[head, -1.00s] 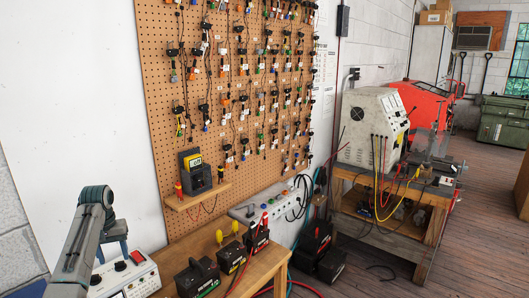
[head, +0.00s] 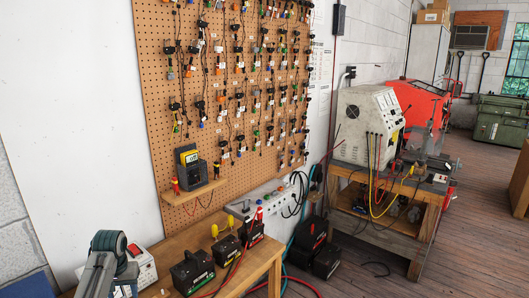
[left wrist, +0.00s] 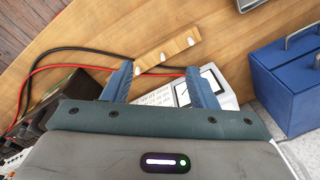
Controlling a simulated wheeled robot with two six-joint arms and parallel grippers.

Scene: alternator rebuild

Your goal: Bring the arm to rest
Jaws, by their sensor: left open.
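My left arm (head: 105,262) enters at the lower left of the head view, low over the front of the wooden workbench; its gripper is not clearly visible there. In the left wrist view my left gripper (left wrist: 162,82) has its two blue fingers spread wide apart, with nothing between them. Beneath the fingers are a wooden strip with pale round spots (left wrist: 165,50) and a white instrument with a screen (left wrist: 158,97). My right arm and gripper are in neither view.
Several black batteries (head: 193,272) with clipped leads stand on the workbench (head: 178,246). A pegboard (head: 155,100) of hanging connectors is behind, with a meter (head: 190,160) on a small shelf. A blue toolbox (left wrist: 285,85) is right of the gripper in the wrist view.

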